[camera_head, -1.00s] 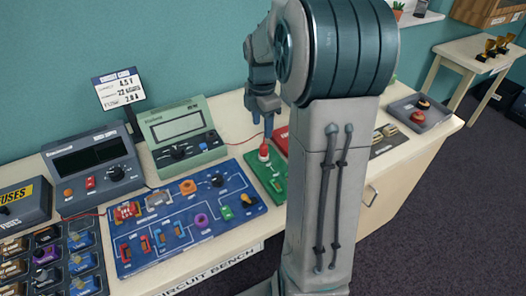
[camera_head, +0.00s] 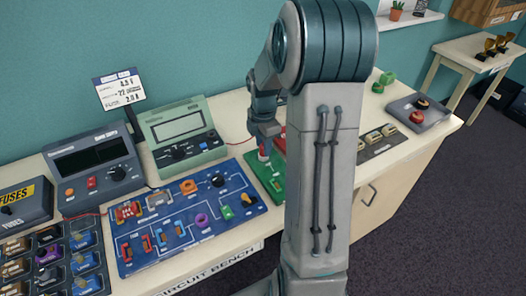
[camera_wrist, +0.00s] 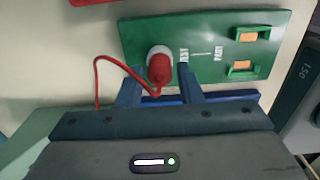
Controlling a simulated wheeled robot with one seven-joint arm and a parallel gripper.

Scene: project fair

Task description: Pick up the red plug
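The red plug (camera_wrist: 160,70) stands in a pale round socket on the green test board (camera_wrist: 215,60), with a red wire running from it to the left in the wrist view. In the head view the plug (camera_head: 264,154) shows just below my gripper (camera_head: 266,138). In the wrist view my gripper (camera_wrist: 160,80) is open, with one blue finger on each side of the plug and a visible gap on both sides. The green board (camera_head: 272,178) is partly hidden by my arm in the head view.
A blue circuit board (camera_head: 185,218) lies left of the green board. A green meter (camera_head: 182,135) and a grey power unit (camera_head: 95,165) stand behind. A red thing (camera_wrist: 95,2) is close to the green board. A grey tray with red buttons (camera_head: 418,113) sits at the right.

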